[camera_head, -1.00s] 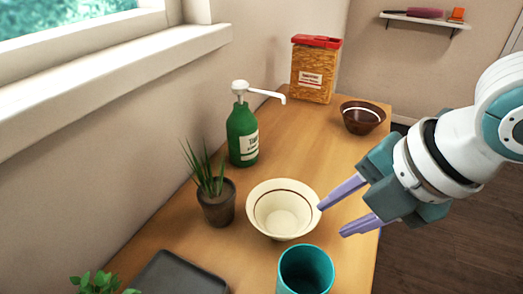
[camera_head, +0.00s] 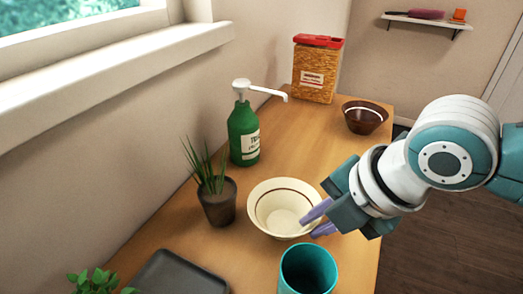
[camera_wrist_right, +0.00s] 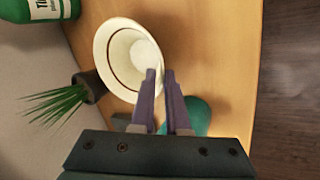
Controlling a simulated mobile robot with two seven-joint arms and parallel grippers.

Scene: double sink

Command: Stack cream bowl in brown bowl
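The cream bowl (camera_head: 272,228) with a brown ring stands upright on the wooden counter; it also shows in the right wrist view (camera_wrist_right: 117,76). My right gripper (camera_head: 308,226) is at the bowl's right rim, one finger over the inside and the other outside. In the right wrist view its fingers (camera_wrist_right: 160,72) are close together with the rim between their tips, and look shut on it. The brown bowl (camera_head: 362,121) stands empty at the far right of the counter, apart from the cream bowl. My left gripper is not in view.
A teal cup (camera_head: 308,272) stands just in front of the cream bowl. A potted plant (camera_head: 219,205) and a green pump bottle (camera_head: 243,135) are on the left. A cereal container (camera_head: 314,75) stands behind. The counter between the bowls is clear.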

